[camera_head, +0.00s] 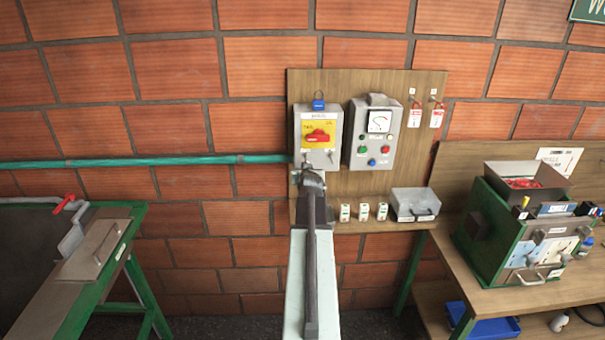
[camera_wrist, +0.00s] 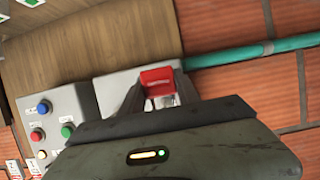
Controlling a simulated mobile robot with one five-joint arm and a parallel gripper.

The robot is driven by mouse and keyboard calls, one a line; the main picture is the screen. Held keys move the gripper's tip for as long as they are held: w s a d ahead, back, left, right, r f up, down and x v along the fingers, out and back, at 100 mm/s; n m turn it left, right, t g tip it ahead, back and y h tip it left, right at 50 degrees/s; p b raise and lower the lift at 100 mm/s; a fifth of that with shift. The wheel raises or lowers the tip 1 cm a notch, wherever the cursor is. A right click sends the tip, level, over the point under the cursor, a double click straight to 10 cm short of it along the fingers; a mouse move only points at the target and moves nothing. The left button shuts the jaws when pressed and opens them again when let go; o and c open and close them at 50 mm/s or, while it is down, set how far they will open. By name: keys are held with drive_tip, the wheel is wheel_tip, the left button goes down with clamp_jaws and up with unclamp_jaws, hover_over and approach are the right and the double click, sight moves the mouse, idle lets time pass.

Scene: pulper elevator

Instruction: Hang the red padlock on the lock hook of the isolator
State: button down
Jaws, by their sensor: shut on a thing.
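The isolator (camera_head: 318,157) is a grey box on the wooden wall board, with a red rotary handle (camera_head: 318,135) on a yellow plate. A blue padlock (camera_head: 318,104) hangs at its top. My gripper (camera_head: 312,176) is just below the isolator's lower edge in the head view. In the wrist view my gripper (camera_wrist: 158,98) is shut on the red padlock (camera_wrist: 157,79), whose red body shows between the fingers. There the isolator's grey edge (camera_wrist: 112,92) shows behind the fingers. The padlock's shackle and the lock hook cannot be made out, and the head view hides the padlock.
A control box (camera_head: 372,135) with gauge and buttons is mounted right of the isolator. Red tags (camera_head: 415,116) hang beyond it. A teal pipe (camera_head: 180,161) meets the isolator from the left. A grey tray (camera_head: 413,204) sits low on the board. A workbench (camera_head: 520,297) stands right.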

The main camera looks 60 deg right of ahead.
drive_tip(key=c, duration=0.8)
unclamp_jaws()
drive_tip(key=p+v, duration=0.2)
drive_tip(key=v, duration=0.5)
drive_tip(key=shift+s+a+p, duration=0.1)
drive_tip(key=shift+a+p, duration=0.2)
drive_tip(key=shift+a, duration=0.1)
